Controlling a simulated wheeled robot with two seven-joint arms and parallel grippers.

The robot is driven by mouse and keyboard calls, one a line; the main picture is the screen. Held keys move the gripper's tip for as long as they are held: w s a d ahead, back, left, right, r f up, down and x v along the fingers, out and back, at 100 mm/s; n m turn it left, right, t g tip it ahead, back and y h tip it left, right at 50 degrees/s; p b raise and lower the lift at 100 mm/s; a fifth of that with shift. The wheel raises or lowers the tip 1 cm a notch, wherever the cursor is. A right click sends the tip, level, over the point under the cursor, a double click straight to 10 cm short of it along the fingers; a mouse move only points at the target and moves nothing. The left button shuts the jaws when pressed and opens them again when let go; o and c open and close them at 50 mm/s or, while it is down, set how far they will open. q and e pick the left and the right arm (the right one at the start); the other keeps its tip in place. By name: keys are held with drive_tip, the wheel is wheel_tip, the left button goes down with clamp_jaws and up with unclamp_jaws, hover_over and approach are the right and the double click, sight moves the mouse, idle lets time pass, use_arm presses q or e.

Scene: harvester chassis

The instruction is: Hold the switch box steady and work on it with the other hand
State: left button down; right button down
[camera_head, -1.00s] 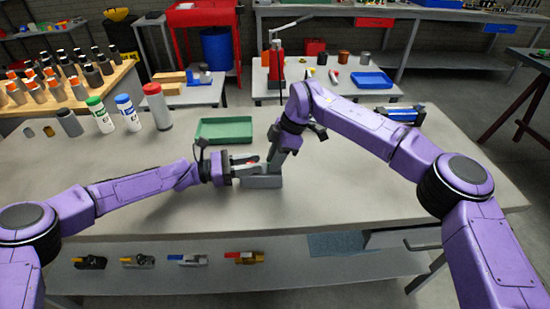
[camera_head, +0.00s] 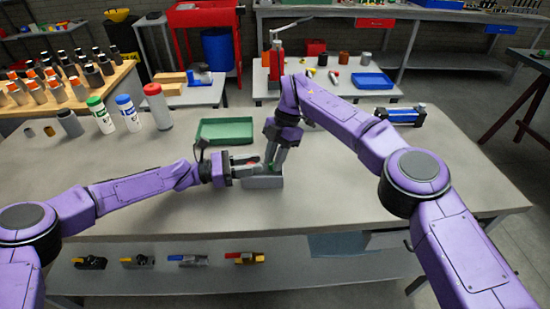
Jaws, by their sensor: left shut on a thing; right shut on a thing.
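The switch box (camera_head: 264,182) is a small grey box on the grey workbench, near its front middle. A small red part and a small green part show on its top. My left gripper (camera_head: 248,170) comes in from the left and is shut on the box at its left side. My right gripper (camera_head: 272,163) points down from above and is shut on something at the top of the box. The fingers cover most of the box's top, so I cannot tell exactly which part the right one holds.
A green tray (camera_head: 227,131) lies just behind the box. Several bottles (camera_head: 127,112) stand at the back left of the workbench (camera_head: 350,200). A blue and black device (camera_head: 400,115) lies at the back right. The bench is clear to the right of the box.

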drive_tip(key=shift+n+h, duration=0.3)
drive_tip(key=shift+n, duration=0.6)
drive_tip(key=shift+g, duration=0.3)
drive_tip(key=shift+n, duration=0.3)
drive_tip(key=c, duration=0.9)
unclamp_jaws()
drive_tip(key=shift+r, duration=0.1)
